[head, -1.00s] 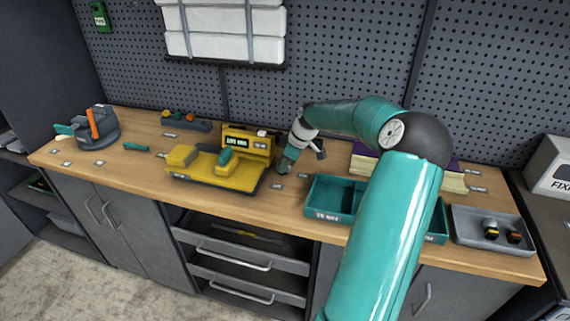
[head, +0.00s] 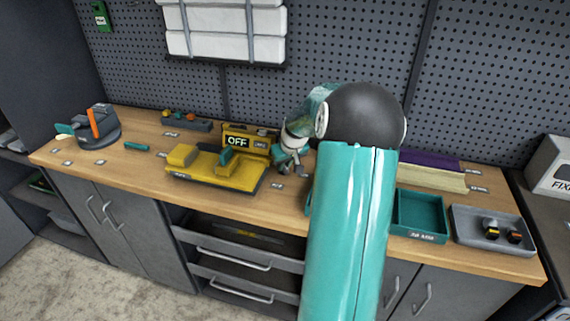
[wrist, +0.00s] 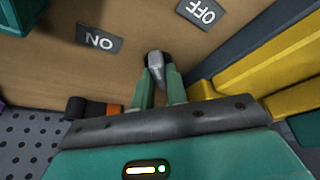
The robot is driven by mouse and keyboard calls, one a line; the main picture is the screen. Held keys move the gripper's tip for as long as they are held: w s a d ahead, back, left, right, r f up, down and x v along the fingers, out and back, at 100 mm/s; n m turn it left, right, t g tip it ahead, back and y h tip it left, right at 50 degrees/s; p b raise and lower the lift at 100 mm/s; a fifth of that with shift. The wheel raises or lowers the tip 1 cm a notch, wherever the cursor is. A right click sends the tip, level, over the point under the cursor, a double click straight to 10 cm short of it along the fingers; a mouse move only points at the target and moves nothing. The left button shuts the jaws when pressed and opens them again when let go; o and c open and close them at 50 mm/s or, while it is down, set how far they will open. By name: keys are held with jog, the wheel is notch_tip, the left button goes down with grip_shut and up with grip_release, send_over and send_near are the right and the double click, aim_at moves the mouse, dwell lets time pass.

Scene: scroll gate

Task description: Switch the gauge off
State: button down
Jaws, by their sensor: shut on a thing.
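The yellow gauge (head: 215,172) sits on the wooden bench, and its display (head: 238,142) reads OFF. My gripper (head: 290,170) is low over the bench just right of the gauge. In the wrist view my gripper (wrist: 158,82) is shut on a grey metal lever (wrist: 156,66), whose rounded end shows between the fingertips. The ON label (wrist: 100,40) and the OFF label (wrist: 201,12) lie on the bench beyond the lever. The gauge's yellow side (wrist: 265,70) shows at the right. The lever's base is hidden by my fingers.
Teal trays (head: 420,214) and a grey tray (head: 493,232) stand at the right of the bench. A grey device with an orange handle (head: 96,128) stands at the left. A black and orange item (wrist: 92,108) lies near my gripper. A pegboard rises behind.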

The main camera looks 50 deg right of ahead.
jog(key=m, duration=0.1)
jog(key=m+h, duration=0.1)
jog(key=m, duration=0.1)
jog(key=shift+w+a+m+g, duration=0.2)
jog(key=shift+m+g, duration=0.1)
jog(key=shift+g, duration=0.1)
jog(key=shift+m+g+h, duration=0.5)
jog(key=shift+m+h, duration=0.2)
jog(key=shift+m, duration=1.2)
jog(key=shift+s, duration=0.1)
jog(key=c, duration=1.4)
grip_release()
jog(key=v, duration=1.3)
jog(key=shift+r, duration=0.35)
